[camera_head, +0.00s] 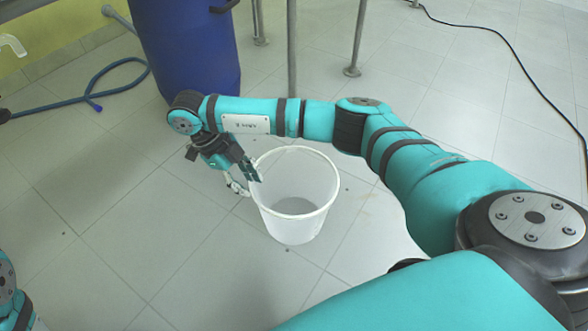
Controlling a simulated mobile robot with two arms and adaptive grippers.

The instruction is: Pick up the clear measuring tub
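The clear measuring tub (295,225) is a whitish, see-through bucket with a wide round rim. It stands upright on the tiled floor near the middle of the view. My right arm reaches in from the right and passes behind the tub's top. My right gripper (248,186) is at the tub's left rim, pointing down. Its two fingers look spread, a dark one overlapping the rim and a paler one outside the wall. Contact with the rim cannot be told. My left gripper is out of view; only a bit of my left arm shows at the lower left.
A big blue drum (185,45) stands behind my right arm. Metal legs (292,50) of a frame stand at the top. A blue hose (95,97) lies at the left, and a black cable (520,65) runs along the right. The floor left of the tub is clear.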

